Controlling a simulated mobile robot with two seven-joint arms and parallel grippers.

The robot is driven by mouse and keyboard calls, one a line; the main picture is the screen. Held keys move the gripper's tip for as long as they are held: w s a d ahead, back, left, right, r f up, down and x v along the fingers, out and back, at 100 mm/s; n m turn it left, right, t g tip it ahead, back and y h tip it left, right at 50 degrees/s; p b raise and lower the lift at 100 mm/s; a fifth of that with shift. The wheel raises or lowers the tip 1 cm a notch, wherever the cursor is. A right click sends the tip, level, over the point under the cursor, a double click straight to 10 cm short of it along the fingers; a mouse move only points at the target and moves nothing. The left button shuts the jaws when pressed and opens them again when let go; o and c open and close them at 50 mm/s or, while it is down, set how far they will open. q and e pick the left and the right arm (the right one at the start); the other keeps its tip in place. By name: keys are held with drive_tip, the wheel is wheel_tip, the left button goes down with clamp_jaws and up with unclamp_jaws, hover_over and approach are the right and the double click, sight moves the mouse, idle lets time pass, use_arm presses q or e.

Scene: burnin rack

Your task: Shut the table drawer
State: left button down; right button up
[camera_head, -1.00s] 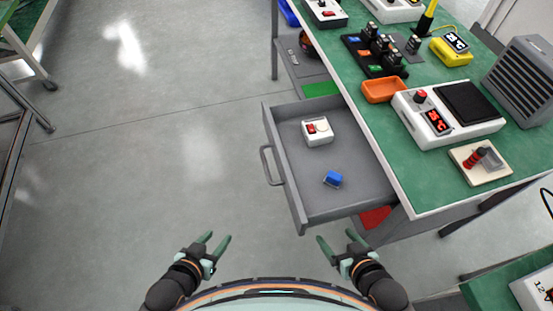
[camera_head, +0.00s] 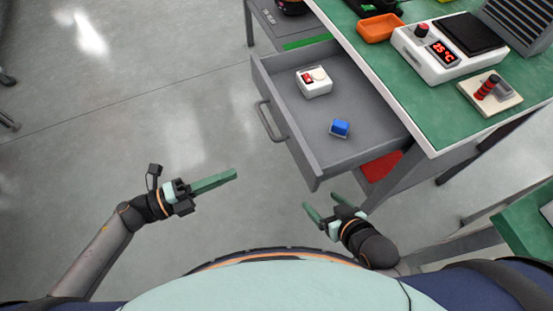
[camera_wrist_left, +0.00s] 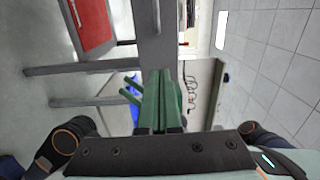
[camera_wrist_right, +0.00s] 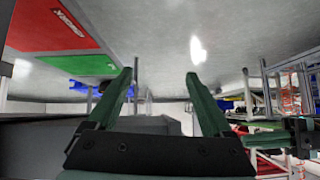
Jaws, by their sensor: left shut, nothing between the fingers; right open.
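The grey table drawer (camera_head: 350,115) is pulled out from under the green-topped table (camera_head: 405,95). Its handle (camera_head: 270,122) is on its left face. Inside lie a white box with a red switch (camera_head: 314,83) and a small blue block (camera_head: 340,128). My left gripper (camera_head: 236,174) is shut and empty, below and left of the handle, apart from the drawer. In the left wrist view its green fingers (camera_wrist_left: 162,100) are together. My right gripper (camera_head: 318,207) is open and empty, just below the drawer's near corner; its spread fingers show in the right wrist view (camera_wrist_right: 160,85).
On the tabletop stand a white device with a red display (camera_head: 440,50), an orange tray (camera_head: 380,27) and a small plate with a red-banded part (camera_head: 490,92). A red panel (camera_head: 380,166) shows beneath the drawer. The floor left of the drawer is clear.

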use_arm(q)
approach(297, 152)
drive_tip(key=shift+m+g, duration=0.3)
drive_tip(key=x, duration=0.6)
drive_tip(key=shift+w+d+f, duration=0.1)
drive_tip(key=shift+w+f, duration=0.05)
drive_tip(key=shift+w, duration=0.1)
drive_tip(key=shift+w+d, duration=0.1)
drive_tip(key=shift+d, duration=0.1)
